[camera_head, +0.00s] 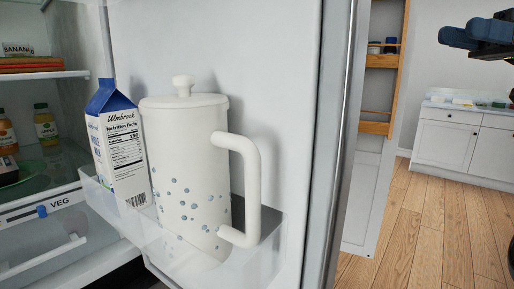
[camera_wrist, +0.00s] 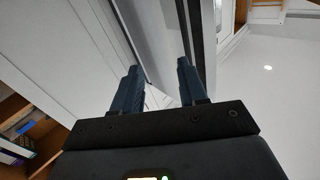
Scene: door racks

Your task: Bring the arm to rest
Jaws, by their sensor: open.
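My gripper (camera_head: 455,36) shows at the top right edge of the head view, with dark blue fingers, well to the right of the open fridge door. In the wrist view my gripper (camera_wrist: 157,72) has its two fingers spread apart with nothing between them. A white pitcher (camera_head: 183,165) with blue dots, a lid and a big handle stands in the clear door rack (camera_head: 262,262). A blue and white carton (camera_head: 117,145) stands beside it on the left, tilted slightly. My gripper touches neither of them.
The fridge door's edge (camera_head: 340,150) stands between the rack and the room. Fridge shelves (camera_head: 40,75) with bottles are at left. A wooden rack (camera_head: 385,65) and white cabinet (camera_head: 462,140) stand further back. The wooden floor (camera_head: 420,225) is clear.

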